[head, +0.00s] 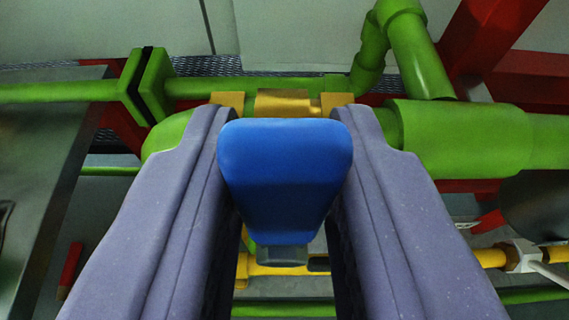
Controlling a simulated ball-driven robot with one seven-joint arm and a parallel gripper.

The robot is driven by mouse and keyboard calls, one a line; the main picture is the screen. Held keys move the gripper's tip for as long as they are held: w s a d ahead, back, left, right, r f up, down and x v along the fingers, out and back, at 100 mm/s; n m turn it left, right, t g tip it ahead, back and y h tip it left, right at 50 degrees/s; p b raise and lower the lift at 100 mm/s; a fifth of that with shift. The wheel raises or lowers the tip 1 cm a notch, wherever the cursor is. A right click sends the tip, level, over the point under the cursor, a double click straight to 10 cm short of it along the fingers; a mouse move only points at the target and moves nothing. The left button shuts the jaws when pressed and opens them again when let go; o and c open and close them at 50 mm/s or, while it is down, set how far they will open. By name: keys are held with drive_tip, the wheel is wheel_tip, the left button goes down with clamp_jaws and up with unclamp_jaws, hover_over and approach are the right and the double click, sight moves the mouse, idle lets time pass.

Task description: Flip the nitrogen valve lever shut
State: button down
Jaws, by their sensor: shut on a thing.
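The valve lever (285,175) has a blue grip and sits in the middle of the head view. My gripper (285,150) has its two grey-purple fingers on either side of the blue grip, shut on it. Below the grip a dark nut-like piece (282,255) shows. Behind the fingertips is a brass-coloured valve part (283,103) on the green pipework. The fingers hide the sides of the lever and part of the valve body.
A green pipe (250,86) with a flange (148,87) runs across the back. A thick green pipe section (460,138) is at right, with red beams (490,35) behind. A yellow pipe (375,264) runs below. A dark panel (45,150) stands at left.

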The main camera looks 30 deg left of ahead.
drive_tip(key=shift+f, duration=0.1)
drive_tip(key=c, duration=1)
unclamp_jaws()
drive_tip(key=shift+o, duration=0.2)
drive_tip(key=p+v, duration=0.2)
drive_tip(key=v, duration=0.5)
drive_tip(key=shift+s, duration=0.3)
drive_tip(key=shift+d+r, duration=0.15)
drive_tip(key=shift+r, duration=0.05)
